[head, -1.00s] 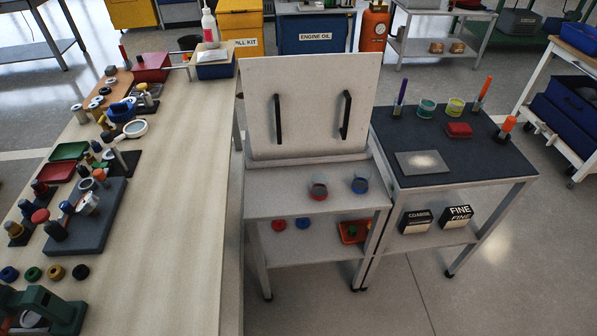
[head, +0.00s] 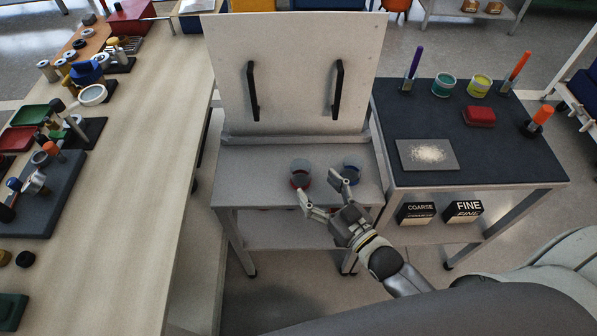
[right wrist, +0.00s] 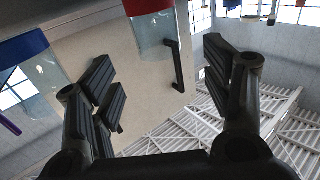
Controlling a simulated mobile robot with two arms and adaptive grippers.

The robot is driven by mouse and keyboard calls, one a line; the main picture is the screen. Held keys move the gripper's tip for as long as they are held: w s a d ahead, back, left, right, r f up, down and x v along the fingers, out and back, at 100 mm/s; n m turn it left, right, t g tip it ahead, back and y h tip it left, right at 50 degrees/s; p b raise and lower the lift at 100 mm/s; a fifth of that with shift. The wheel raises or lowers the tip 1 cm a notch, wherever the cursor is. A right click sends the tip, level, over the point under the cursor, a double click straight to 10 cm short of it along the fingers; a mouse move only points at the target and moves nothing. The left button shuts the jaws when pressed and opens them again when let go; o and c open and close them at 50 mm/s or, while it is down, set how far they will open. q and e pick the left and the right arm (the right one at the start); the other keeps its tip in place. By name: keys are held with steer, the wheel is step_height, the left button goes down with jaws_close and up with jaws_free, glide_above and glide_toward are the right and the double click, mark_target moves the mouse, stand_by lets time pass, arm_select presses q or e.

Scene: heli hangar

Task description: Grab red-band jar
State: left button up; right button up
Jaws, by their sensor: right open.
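The red-band jar (head: 300,174), clear with a red band at its base, stands upright on the grey cabinet shelf (head: 250,187). The blue-band jar (head: 351,173) stands to its right. My right gripper (head: 319,187) is open and empty in front of the two jars, one fingertip by the red-band jar's lower front edge. I cannot tell whether it touches. In the right wrist view, inverted, the red-band jar (right wrist: 152,38) shows beyond the gap between the open fingers (right wrist: 165,88); the blue-band jar (right wrist: 38,75) is at the left. My left gripper is not in view.
A white panel with two black handles (head: 337,90) rises behind the jars. A dark-topped table (head: 500,165) with a tray, cups and markers stands at the right. A long workbench (head: 165,150) with many tools runs along the left.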

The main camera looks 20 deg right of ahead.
mark_target(307, 175)
steer(key=shift+x, duration=3.85)
steer(key=shift+f, duration=0.2)
steer(key=shift+d, duration=0.1)
steer(key=c, duration=1.1)
steer(key=shift+r, duration=0.2)
steer(key=shift+c, duration=0.2)
